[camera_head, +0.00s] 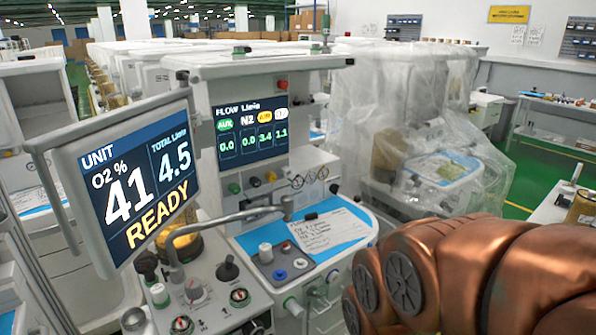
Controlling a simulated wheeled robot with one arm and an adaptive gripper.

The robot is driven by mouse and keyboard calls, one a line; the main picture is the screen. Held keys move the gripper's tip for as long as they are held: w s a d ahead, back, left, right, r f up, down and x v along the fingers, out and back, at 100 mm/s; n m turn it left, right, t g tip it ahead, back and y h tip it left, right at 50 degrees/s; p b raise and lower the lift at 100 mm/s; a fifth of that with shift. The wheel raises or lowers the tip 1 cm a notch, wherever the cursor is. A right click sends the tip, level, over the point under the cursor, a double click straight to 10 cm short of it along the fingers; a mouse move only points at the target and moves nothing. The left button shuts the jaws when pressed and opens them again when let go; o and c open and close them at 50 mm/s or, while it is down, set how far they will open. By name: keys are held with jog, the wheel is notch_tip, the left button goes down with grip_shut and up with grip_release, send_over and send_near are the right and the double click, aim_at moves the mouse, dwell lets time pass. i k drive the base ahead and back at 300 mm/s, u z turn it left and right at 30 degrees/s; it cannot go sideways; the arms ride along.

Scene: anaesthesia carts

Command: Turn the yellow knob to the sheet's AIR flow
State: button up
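The small yellow knob (271,176) appears in a row under the flow display (250,132), beside green and dark knobs. It is small, and its setting cannot be read. The display reads 0.0, 0.0, 3.4 and 1.1; the 3.4 stands under a yellow label. The tilted unit screen (130,180) reads O2 41 %, total 4.5 L/min and READY. The handwritten sheet (335,238) lies on the cart's blue work surface, its writing too small to read surely. My copper-coloured arm fills the lower right; my gripper is not in view.
A grey bent tube (225,217) crosses in front of the panel, above the work surface. White, blue and red buttons (280,273) sit at the front left of the top. A plastic-wrapped cart (425,140) stands at right. Green floor (520,205) shows beyond it.

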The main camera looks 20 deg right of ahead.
aim_at(271, 176)
jog(key=u, duration=0.15)
jog(key=i, duration=0.9)
jog(key=u, duration=0.65)
